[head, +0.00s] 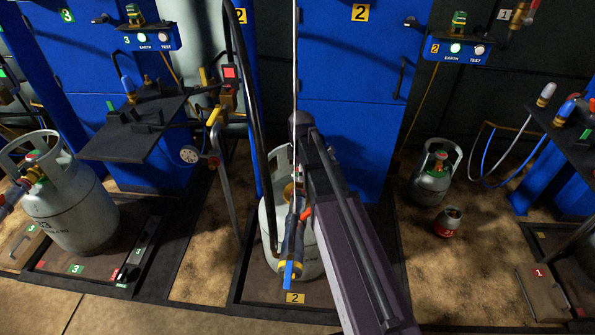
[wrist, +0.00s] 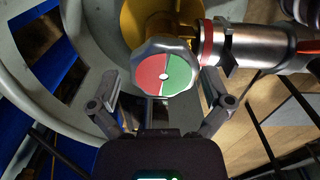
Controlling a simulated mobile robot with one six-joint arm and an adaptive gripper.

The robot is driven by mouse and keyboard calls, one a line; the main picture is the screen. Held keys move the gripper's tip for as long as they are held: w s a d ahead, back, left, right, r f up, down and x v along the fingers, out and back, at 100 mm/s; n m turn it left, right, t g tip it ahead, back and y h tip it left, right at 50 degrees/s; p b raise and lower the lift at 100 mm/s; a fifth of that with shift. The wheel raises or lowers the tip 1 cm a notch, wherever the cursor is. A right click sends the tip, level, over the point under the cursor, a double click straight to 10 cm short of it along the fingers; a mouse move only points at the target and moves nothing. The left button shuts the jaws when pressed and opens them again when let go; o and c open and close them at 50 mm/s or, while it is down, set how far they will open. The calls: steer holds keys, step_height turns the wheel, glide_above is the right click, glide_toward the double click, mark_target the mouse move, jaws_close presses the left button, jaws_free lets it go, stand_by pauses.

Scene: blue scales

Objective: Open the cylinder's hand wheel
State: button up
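The grey gas cylinder (head: 268,222) stands upright on the scale marked 2 in the head view, partly covered by my arm. Its hand wheel (wrist: 163,68) is a faceted grey knob with a red and green disc on its face, in the upper middle of the wrist view. My gripper (wrist: 161,93) is open, one finger on the left of the wheel and one on the right. Gaps show between the fingers and the wheel, so it holds nothing. Depth between fingertips and wheel is hard to tell. The wheel is hidden in the head view.
A metal hose coupling with a red ring (wrist: 207,45) extends right from the valve, close to the right finger. The cylinder's grey collar (wrist: 28,75) curves around the left. Another cylinder (head: 75,210) stands at the left, a smaller one (head: 430,185) on the right floor.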

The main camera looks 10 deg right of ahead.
steer(key=shift+w, duration=0.15)
steer(key=shift+r, duration=0.2)
steer(key=shift+r+p, duration=1.65)
steer(key=shift+p, duration=0.15)
step_height(320, 180, up, 12)
steer(key=p, duration=1.2)
steer(key=shift+r, duration=0.15)
steer(key=shift+s, duration=0.2)
steer(key=s+m+p, duration=0.1)
steer(key=s+m, duration=1.4)
steer(key=s, duration=0.1)
step_height(320, 180, up, 18)
steer(key=p, duration=1.7)
steer(key=shift+a, duration=0.45)
